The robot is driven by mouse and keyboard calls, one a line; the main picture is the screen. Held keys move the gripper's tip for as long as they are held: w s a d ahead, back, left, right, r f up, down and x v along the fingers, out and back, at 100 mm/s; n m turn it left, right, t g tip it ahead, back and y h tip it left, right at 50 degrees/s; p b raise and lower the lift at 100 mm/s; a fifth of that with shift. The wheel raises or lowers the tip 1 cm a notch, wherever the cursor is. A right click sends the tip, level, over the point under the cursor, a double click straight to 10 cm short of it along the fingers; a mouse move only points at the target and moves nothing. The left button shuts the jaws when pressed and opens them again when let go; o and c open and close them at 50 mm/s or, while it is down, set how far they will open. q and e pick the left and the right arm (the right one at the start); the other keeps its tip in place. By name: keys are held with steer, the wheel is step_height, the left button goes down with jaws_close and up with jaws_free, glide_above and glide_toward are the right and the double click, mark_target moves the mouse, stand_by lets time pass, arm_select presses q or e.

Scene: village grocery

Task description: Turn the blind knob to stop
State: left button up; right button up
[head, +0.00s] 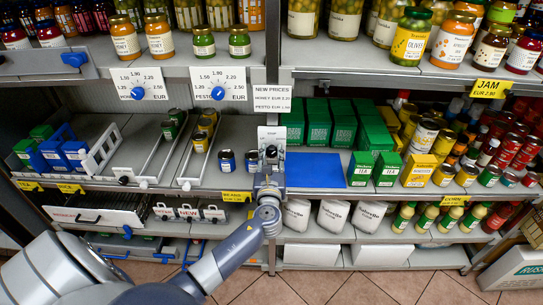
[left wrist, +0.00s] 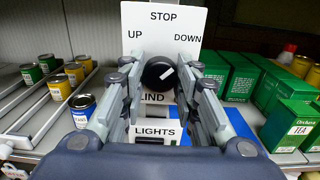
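The blind knob (left wrist: 158,72) is round and black with a white pointer mark. It sits on a white plate (left wrist: 163,22) marked UP, STOP and DOWN. The pointer slants to the upper right, off STOP and toward the DOWN side. My left gripper (left wrist: 160,76) is open, with one finger on each side of the knob; I cannot tell whether they touch it. In the head view, my left gripper (head: 270,170) is in front of the shelf post, just below the white plate (head: 271,133). My right gripper is not in view.
A LIGHTS label (left wrist: 157,132) is below the knob, partly hidden by my gripper. Blue-labelled tins (head: 227,160) stand on the shelf left of the post. Green tea boxes (head: 362,168) and a blue mat (head: 315,170) are to the right. Jars fill the shelf above.

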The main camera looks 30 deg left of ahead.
arm_select(q)
steer(key=shift+n, duration=0.3)
steer(key=shift+c, duration=0.5)
steer(key=shift+b, duration=0.4)
steer(key=n+b, duration=0.1)
steer(key=n, duration=0.2)
steer(key=shift+f+b, duration=0.15)
steer(key=shift+b, duration=0.2)
steer(key=n+b, duration=0.1)
steer(key=n, duration=0.1)
steer(key=shift+n, duration=0.4)
steer(key=shift+n+b, duration=0.7)
steer(key=shift+n, duration=0.5)
steer(key=shift+r, duration=0.2)
steer(key=o, duration=1.1)
